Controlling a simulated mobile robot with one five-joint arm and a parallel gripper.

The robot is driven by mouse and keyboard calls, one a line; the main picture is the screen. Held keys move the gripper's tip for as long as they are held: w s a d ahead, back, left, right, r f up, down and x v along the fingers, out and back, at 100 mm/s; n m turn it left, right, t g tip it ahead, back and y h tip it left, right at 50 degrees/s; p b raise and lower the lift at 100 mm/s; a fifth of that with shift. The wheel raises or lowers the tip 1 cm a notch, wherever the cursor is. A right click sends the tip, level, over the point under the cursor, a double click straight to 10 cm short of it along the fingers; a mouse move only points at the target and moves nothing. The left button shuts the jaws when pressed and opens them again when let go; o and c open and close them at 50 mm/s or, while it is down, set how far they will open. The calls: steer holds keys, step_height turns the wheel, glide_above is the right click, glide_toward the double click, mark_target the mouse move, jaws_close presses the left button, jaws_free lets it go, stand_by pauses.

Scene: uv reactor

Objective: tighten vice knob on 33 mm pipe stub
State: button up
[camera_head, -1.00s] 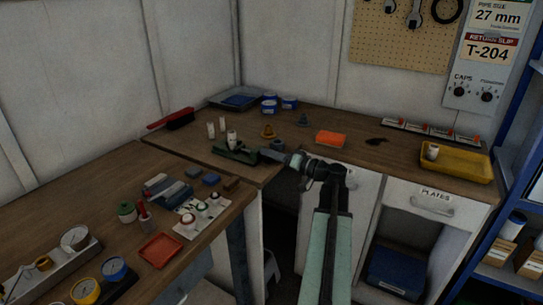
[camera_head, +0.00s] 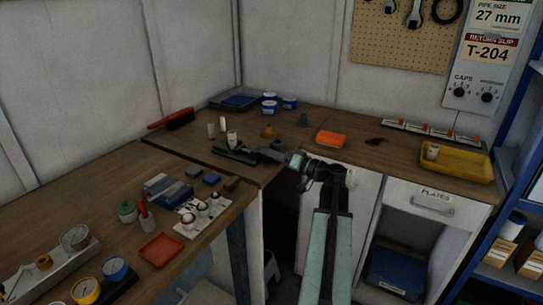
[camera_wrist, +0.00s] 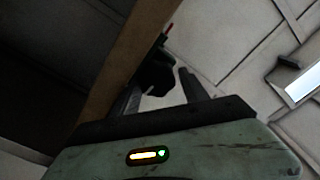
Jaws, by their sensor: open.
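A dark green vice (camera_head: 232,153) sits on the wooden bench near the corner, with a pale pipe stub (camera_head: 232,138) upright at it. Its dark knob end (camera_head: 266,153) points right, toward my gripper (camera_head: 281,156). In the wrist view a dark rounded part, apparently the vice knob (camera_wrist: 156,72), shows between the two spread fingers of my gripper (camera_wrist: 160,84). The fingers are open, and I cannot tell whether they touch it. Most of the vice is hidden in the wrist view.
Two more pale stubs (camera_head: 217,127) stand behind the vice. A yellow-brown cone (camera_head: 268,132), a grey cylinder (camera_head: 278,146) and an orange block (camera_head: 330,139) are nearby. A yellow tray (camera_head: 455,163) is at right. The bench's front edge runs close below my gripper.

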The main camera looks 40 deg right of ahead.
steer(key=shift+s+d+f, duration=0.15)
steer(key=shift+s+f, duration=0.2)
steer(key=shift+s, duration=0.3)
steer(key=shift+s+d+f, duration=0.1)
steer(key=shift+s+f, duration=0.2)
steer(key=shift+s, duration=0.3)
steer(key=shift+s+d+f, duration=0.15)
steer(key=shift+s+f, duration=0.2)
steer(key=shift+s, duration=0.3)
glide_toward(272, 160)
steer(key=w+r, duration=0.1)
steer(key=w, duration=0.1)
steer(key=v, duration=0.8)
steer(key=shift+r, duration=0.35)
steer(key=shift+s, duration=0.1)
